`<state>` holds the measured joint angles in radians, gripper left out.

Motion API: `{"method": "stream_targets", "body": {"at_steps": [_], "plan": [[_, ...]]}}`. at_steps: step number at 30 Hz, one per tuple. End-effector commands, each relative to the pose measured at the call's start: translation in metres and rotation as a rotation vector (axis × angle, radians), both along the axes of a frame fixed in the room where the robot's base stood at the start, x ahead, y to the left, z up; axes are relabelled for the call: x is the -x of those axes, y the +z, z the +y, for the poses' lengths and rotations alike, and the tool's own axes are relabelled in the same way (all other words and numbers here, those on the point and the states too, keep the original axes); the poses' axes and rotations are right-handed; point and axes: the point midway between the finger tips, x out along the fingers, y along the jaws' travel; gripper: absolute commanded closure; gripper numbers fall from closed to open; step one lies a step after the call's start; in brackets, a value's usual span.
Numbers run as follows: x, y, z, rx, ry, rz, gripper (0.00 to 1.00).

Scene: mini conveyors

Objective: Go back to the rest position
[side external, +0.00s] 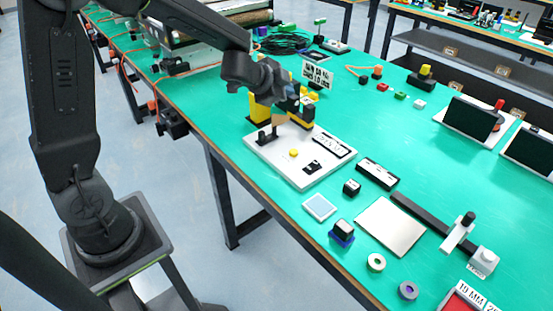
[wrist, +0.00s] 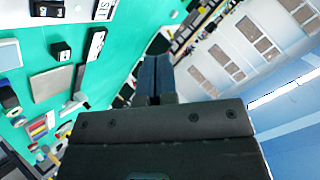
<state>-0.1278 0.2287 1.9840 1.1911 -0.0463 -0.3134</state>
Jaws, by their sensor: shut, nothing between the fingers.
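My gripper (wrist: 154,78) shows in the wrist view with its two dark fingers together and nothing between them. They point out across the green table rather than straight down at it. In the side external view my gripper (side external: 272,82) is at the end of my bent dark arm, above the table's near left part. It is in front of yellow and black parts behind a white plate, and its fingertips are hard to make out there. I cannot tell the exact gap between my gripper and these parts.
The white plate (side external: 284,172) carries a yellow button and black pieces. Small blocks, a grey plate (side external: 390,228) and a black rail (side external: 420,214) lie to its right. Dark screens (side external: 468,120) stand at the far right. Open green tabletop (side external: 400,145) lies between.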

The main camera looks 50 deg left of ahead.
Motion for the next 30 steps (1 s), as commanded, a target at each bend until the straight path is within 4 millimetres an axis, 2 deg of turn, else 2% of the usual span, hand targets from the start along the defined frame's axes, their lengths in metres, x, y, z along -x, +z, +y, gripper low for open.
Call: {"method": "stream_targets", "body": {"at_steps": [1,3,7,12,15,18,21,24,30], "plan": [[0.016,0.021,-0.001,0.013,0.076,-0.016,1.0],[0.04,0.041,-0.001,0.043,0.183,-0.015,1.0],[0.091,0.067,-0.007,0.127,0.355,0.021,1.0],[0.167,0.079,-0.027,0.281,0.515,0.129,1.0],[0.209,0.079,-0.045,0.381,0.562,0.214,1.0],[0.243,0.077,-0.062,0.468,0.578,0.295,1.0],[0.266,0.074,-0.075,0.53,0.576,0.357,1.0],[0.278,0.073,-0.083,0.565,0.571,0.394,1.0],[0.282,0.072,-0.086,0.576,0.569,0.408,1.0]]}}
